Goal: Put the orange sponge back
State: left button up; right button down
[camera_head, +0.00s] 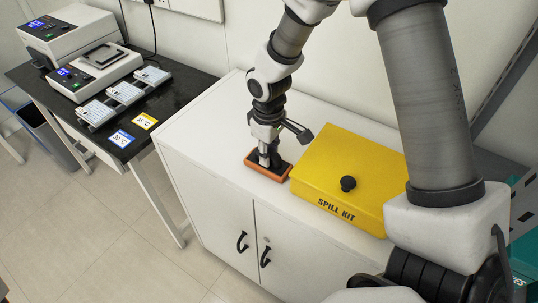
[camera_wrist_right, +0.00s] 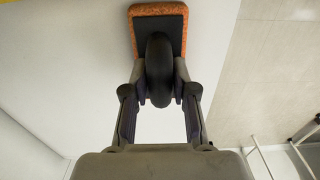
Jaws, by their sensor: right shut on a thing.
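The orange sponge (camera_head: 279,175) is a flat rectangular block with a dark top plate and a black knob. It is at the cabinet top, just left of the yellow spill kit. In the right wrist view its orange rim (camera_wrist_right: 158,9) shows beyond the fingers. My right gripper (camera_head: 268,157) points down over the sponge and is shut on its black knob (camera_wrist_right: 158,65). The sponge looks level at the white surface; I cannot tell whether it rests on it or hangs slightly above. My left gripper is not in view.
A yellow spill kit box (camera_head: 337,205) with a black knob stands close right of the sponge on the white cabinet (camera_head: 195,125). A black table (camera_head: 165,107) at left holds lab devices, tube racks and temperature cards. The cabinet top left of the sponge is clear.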

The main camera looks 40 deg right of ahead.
jog(key=shift+s, duration=0.15)
jog(key=c, duration=0.9)
grip_release()
jog(key=shift+f, duration=0.1)
jog(key=shift+c, duration=0.2)
notch_tip(320, 180, up, 12)
jog(key=shift+r, duration=0.2)
